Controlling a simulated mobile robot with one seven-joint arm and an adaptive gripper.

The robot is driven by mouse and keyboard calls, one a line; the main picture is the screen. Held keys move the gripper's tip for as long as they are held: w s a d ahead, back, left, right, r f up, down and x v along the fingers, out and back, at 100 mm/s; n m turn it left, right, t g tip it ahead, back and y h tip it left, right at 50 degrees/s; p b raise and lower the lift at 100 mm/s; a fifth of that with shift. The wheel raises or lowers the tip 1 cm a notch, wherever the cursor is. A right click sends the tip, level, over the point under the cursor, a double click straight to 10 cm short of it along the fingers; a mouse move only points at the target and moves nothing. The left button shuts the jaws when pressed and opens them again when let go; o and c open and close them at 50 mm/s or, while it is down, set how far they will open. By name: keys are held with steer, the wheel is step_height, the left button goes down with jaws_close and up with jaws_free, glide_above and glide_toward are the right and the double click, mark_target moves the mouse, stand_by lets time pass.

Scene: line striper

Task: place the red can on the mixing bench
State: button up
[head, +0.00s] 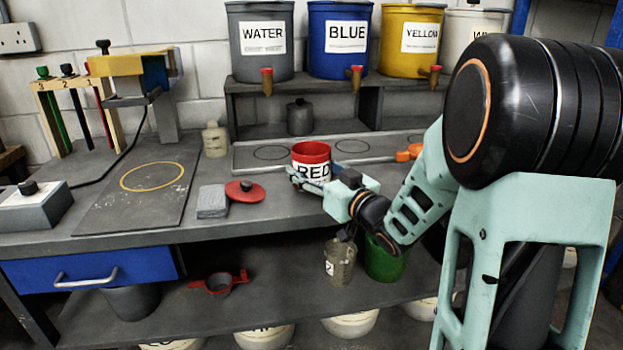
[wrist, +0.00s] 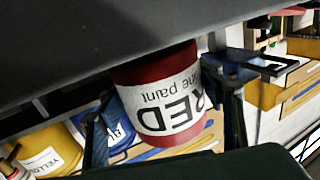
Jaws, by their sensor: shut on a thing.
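The red can (head: 311,150), with a white label reading RED, is over the middle of the grey mixing bench (head: 255,216) in the head view. My gripper (head: 314,181) comes from the right and is shut on the can's sides. In the wrist view the can (wrist: 155,68) appears tilted and upside down between the two fingers of my gripper (wrist: 166,118). The can's base is partly hidden by the gripper, so I cannot tell whether it touches the bench.
A red lid (head: 245,191) and a grey block (head: 213,202) lie left of the can. A ringed tray (head: 245,160) lies behind it. Water (head: 262,60), blue (head: 341,60) and yellow (head: 408,60) tanks stand on the back shelf. A ringed plate (head: 110,213) is at left.

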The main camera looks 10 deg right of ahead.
steer(key=shift+f, duration=0.6)
steer(key=shift+f, duration=0.15)
steer(key=o, duration=1.3)
steer(key=shift+f+b, duration=0.2)
steer(key=shift+b, duration=0.1)
steer(key=o, duration=0.5)
steer(key=shift+r, duration=0.1)
